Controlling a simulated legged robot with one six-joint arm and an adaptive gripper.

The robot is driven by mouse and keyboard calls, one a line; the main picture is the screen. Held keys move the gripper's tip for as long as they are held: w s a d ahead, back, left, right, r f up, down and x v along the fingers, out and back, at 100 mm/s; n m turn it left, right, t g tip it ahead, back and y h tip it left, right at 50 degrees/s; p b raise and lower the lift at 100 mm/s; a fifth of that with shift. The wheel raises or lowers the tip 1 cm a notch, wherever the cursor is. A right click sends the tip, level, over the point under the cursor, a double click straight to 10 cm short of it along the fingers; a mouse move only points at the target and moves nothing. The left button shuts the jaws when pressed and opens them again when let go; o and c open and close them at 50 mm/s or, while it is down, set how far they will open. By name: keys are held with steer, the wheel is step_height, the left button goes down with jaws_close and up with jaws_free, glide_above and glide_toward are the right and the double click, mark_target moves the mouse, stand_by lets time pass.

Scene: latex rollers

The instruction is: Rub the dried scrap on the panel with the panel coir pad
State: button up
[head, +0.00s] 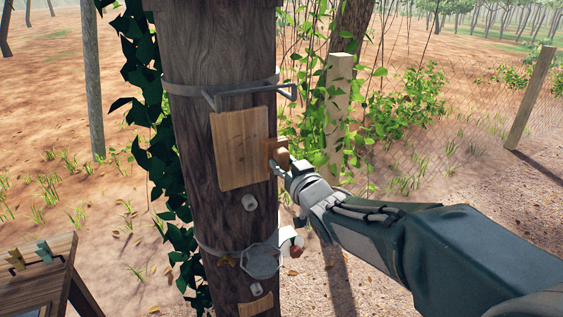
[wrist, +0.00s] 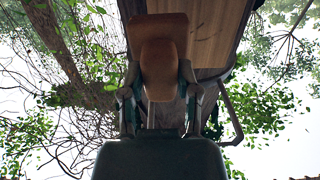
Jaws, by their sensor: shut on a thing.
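My gripper (head: 283,165) is shut on the panel coir pad (head: 277,151), a brown block with a narrower grip. In the wrist view the two fingers of my gripper (wrist: 160,78) sit on either side of the grip of the pad (wrist: 163,28). The pale wooden panel (head: 240,148) is fixed on the front of a dark trunk. The pad is at the panel's right edge; I cannot tell whether they touch. The panel (wrist: 208,35) also shows right of the pad in the wrist view. I cannot make out the dried scrap in either view.
A metal bar (head: 250,92) juts out above the panel. A pale peg (head: 250,202) and a grey polygonal holder (head: 262,261) are below it on the trunk (head: 205,175). A wooden stand (head: 35,282) with clips is at lower left. Leafy vines hang beside the trunk.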

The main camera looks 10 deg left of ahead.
steer(key=shift+v, duration=1.55)
steer(key=shift+w, duration=0.1)
